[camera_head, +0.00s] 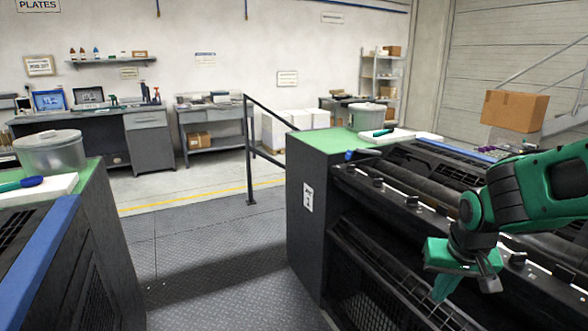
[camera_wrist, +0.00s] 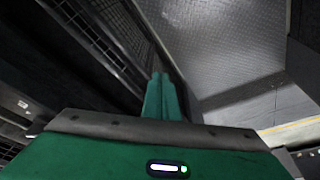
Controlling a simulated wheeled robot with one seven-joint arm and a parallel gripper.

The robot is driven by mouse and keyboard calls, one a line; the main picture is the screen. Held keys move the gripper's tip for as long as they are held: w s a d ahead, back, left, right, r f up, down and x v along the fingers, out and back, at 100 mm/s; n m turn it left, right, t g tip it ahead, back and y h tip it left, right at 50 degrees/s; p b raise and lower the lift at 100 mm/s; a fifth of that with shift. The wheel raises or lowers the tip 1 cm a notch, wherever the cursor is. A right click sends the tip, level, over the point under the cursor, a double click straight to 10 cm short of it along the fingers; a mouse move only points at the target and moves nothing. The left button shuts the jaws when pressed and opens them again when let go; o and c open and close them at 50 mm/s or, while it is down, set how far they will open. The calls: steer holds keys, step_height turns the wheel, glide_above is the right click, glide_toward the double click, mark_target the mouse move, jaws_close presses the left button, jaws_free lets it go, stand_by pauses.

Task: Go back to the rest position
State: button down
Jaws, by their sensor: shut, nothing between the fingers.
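My green and black arm reaches in from the right in the head view, in front of the right-hand ink unit (camera_head: 305,235). My gripper (camera_head: 442,287) points down and to the left beside the unit's open front, with nothing held in it. In the wrist view its green fingers (camera_wrist: 161,95) are together, over a dark gap beside the black unit. The fingers look clear of the unit, but the exact distance cannot be told.
A second unit with a blue edge (camera_head: 50,245) and a lidded pot (camera_head: 50,152) stands at the left. Another pot (camera_head: 366,115) sits on the right unit's green top. The metal walkway (camera_head: 205,250) between is clear; a black rail post (camera_head: 249,150) rises behind.

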steer(key=s+a+r+n+t, duration=0.1)
steer(key=s+a+r+n, duration=0.15)
steer(key=s+r, duration=0.25)
steer(key=s+d+f+m+g, duration=0.1)
steer(key=s+d+m+g, duration=0.1)
steer(key=s+d, duration=0.3)
steer(key=s+d+m+g+y, duration=0.1)
steer(key=s+d+m, duration=0.3)
steer(key=s, duration=0.6)
steer(key=shift+s+d+f+g, duration=0.35)
steer(key=shift+d+g, duration=0.45)
steer(key=shift+d, duration=0.35)
